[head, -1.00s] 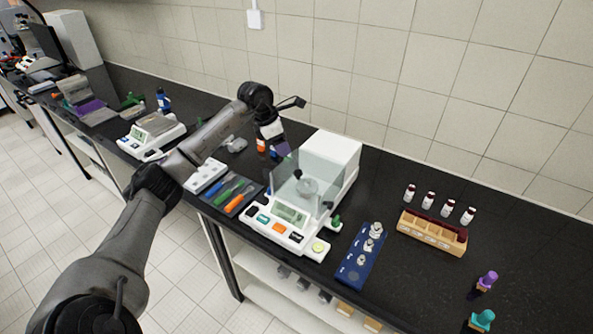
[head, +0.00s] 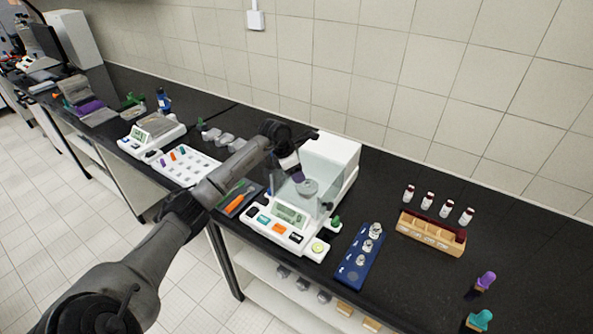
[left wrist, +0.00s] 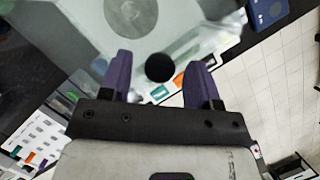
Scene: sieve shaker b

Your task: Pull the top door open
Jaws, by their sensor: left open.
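The balance (head: 331,156) is a white device with a glass-walled chamber and a front panel of coloured buttons. Its clear panes are hard to tell apart, so I cannot tell exactly where the top door's edges lie. A round black knob (left wrist: 159,68) shows in the left wrist view, between the two purple fingers of my left gripper (left wrist: 158,63), with gaps on both sides. The left gripper is open. In the head view the left gripper (head: 297,175) is at the upper left of the glass chamber and hides the knob. My right gripper is not in view.
A blue weight block (head: 358,256) stands right of the balance, and a wooden vial rack (head: 432,230) farther right. A tray of coloured tools (head: 240,195) lies left of it, under my arm. The tiled wall is close behind.

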